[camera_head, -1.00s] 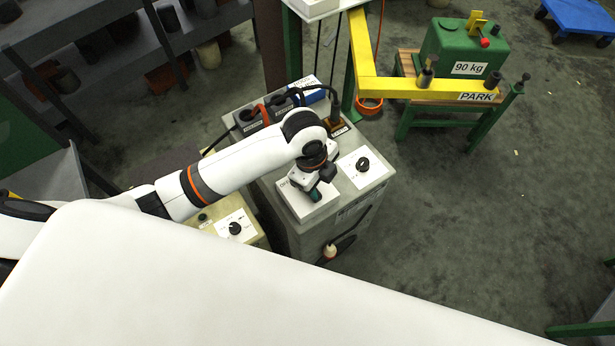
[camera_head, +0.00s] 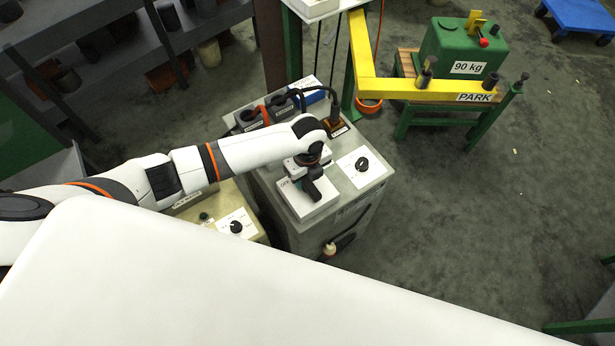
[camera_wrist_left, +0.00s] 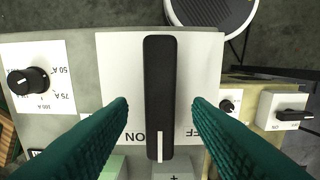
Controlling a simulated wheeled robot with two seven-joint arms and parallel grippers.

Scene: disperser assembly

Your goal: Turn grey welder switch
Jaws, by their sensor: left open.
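The grey welder (camera_head: 268,185) stands in the middle of the head view. Its switch (camera_wrist_left: 159,85) is a long black handle with a white line at its lower end, on a white plate (camera_wrist_left: 205,60) marked ON and OFF. In the left wrist view the white line points down, between the two words. My left gripper (camera_wrist_left: 160,103) is open, its green fingers on either side of the handle, with gaps showing. In the head view my left gripper (camera_head: 314,190) covers the switch. My right gripper is not in view.
A round knob (camera_head: 362,163) sits on the welder beside the switch plate. Cables and plugs (camera_head: 270,108) are at its back. A beige box with a small knob (camera_head: 236,227) stands to the left. A yellow arm marked PARK (camera_head: 440,90) is behind right.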

